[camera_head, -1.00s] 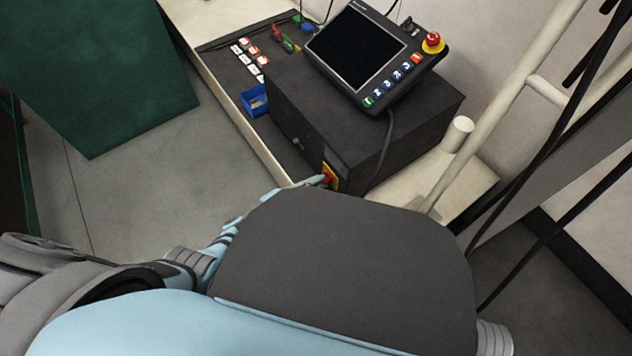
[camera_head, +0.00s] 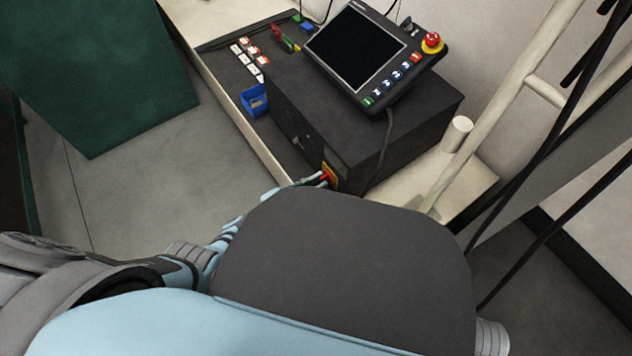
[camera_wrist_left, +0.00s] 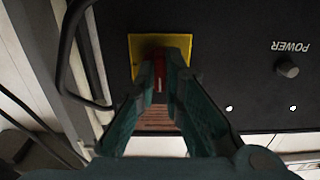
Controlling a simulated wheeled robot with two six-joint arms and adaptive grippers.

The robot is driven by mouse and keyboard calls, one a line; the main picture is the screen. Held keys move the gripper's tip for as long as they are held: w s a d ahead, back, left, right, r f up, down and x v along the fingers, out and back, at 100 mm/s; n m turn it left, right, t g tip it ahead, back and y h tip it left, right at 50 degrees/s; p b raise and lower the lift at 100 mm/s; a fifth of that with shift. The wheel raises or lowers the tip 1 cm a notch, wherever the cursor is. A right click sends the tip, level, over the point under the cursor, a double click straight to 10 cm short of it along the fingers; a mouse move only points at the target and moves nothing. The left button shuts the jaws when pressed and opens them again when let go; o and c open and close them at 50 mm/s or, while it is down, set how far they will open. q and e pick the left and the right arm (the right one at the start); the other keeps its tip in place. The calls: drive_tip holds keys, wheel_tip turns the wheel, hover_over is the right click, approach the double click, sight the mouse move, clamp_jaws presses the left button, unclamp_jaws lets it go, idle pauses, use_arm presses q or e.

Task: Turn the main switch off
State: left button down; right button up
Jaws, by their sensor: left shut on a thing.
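The main switch is a red handle (camera_wrist_left: 159,72) on a yellow plate (camera_wrist_left: 183,42), set on the front of a black control box. In the head view its yellow plate (camera_head: 331,177) shows at the box's lower front corner. My left gripper (camera_wrist_left: 160,66) is shut on the red handle, its green fingers on either side of it. In the head view only the tip of my left gripper (camera_head: 322,180) shows at the switch; my own body hides part of its arm. My right gripper is not in view.
The black box (camera_head: 420,115) carries a teach pendant (camera_head: 357,48) with a red emergency button (camera_head: 433,42). A POWER knob (camera_wrist_left: 287,67) sits beside the switch. A cable hangs near the switch.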

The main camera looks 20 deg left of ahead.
use_arm(q)
drive_tip(key=shift+w, duration=0.1)
drive_tip(key=c, duration=1.7)
unclamp_jaws()
